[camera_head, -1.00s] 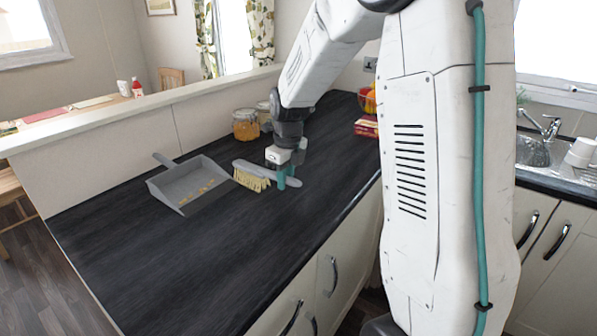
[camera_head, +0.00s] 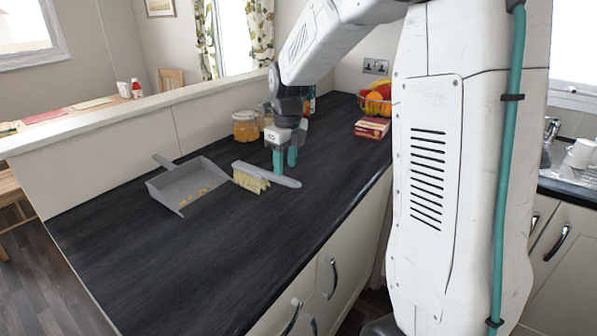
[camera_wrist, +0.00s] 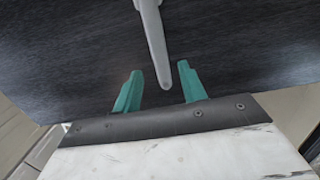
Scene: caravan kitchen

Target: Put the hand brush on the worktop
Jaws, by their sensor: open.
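The hand brush (camera_head: 254,180) lies on the dark worktop (camera_head: 215,262), its pale bristles toward the dustpan and its grey handle pointing right. My gripper (camera_head: 285,161) is open and empty, with its teal fingers just above and behind the handle. In the wrist view, the brush handle (camera_wrist: 152,40) runs down from the top edge, and its rounded end lies between and ahead of my open fingertips (camera_wrist: 160,76). The bristles are out of the wrist view.
A grey dustpan (camera_head: 188,184) with yellowish crumbs lies left of the brush. Jars (camera_head: 246,126) stand behind my gripper. A red box (camera_head: 371,128) and a fruit bowl (camera_head: 377,101) are at the back right. The front left of the worktop is clear.

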